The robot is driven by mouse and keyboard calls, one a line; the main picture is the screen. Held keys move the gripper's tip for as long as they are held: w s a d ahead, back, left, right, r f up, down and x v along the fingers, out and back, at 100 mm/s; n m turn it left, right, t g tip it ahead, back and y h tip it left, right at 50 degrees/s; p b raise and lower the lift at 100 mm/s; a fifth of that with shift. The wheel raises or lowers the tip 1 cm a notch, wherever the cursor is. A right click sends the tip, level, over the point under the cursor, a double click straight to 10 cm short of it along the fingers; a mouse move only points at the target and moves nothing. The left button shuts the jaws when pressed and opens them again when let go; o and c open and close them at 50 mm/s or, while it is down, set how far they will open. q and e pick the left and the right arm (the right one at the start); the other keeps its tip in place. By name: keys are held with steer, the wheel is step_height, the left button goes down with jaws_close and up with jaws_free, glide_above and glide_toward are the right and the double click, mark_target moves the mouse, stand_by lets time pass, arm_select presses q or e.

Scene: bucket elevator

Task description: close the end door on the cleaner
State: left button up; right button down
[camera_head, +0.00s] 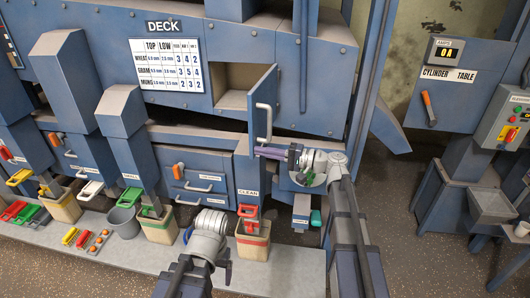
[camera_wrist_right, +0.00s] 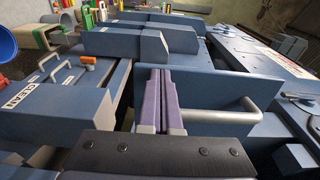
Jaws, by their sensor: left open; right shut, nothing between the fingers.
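The end door (camera_head: 263,104) is a blue panel on the cleaner (camera_head: 328,84), standing open beside a square opening (camera_head: 238,84). My right gripper (camera_head: 260,151) is shut and empty, with purple fingers pointing left just below the door's lower edge. In the right wrist view its closed fingers (camera_wrist_right: 160,90) lie beside a metal bar handle (camera_wrist_right: 226,117) on a blue panel; contact cannot be told. My left gripper (camera_head: 228,268) is low in the head view, open, its fingers mostly hidden by its wrist.
Drawers with handles (camera_head: 200,187) and a CLEAN label (camera_head: 248,193) lie below. Wooden buckets (camera_head: 253,242) and a grey bucket (camera_head: 124,223) stand on the ledge. A sloping chute (camera_head: 388,130) and the cylinder table (camera_head: 440,100) are at the right, with floor between.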

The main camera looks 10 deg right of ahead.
steer(key=w+a+m+t+h, duration=0.6)
steer(key=w+a+t, duration=0.1)
steer(key=w+a, duration=0.7)
steer(key=shift+w+a+m+t+h, duration=0.25)
steer(key=shift+w+a+h, duration=0.25)
steer(key=shift+w, duration=2.8)
steer(key=shift+w+a+m+t+h, duration=0.15)
steer(key=shift+w+a+m+h, duration=0.3)
steer(key=shift+w, duration=2.9)
steer(key=shift+w+a+m+t+h, duration=0.2)
steer(key=shift+w+a+h, duration=0.25)
steer(key=shift+w, duration=2.85)
steer(key=shift+a, duration=0.1)
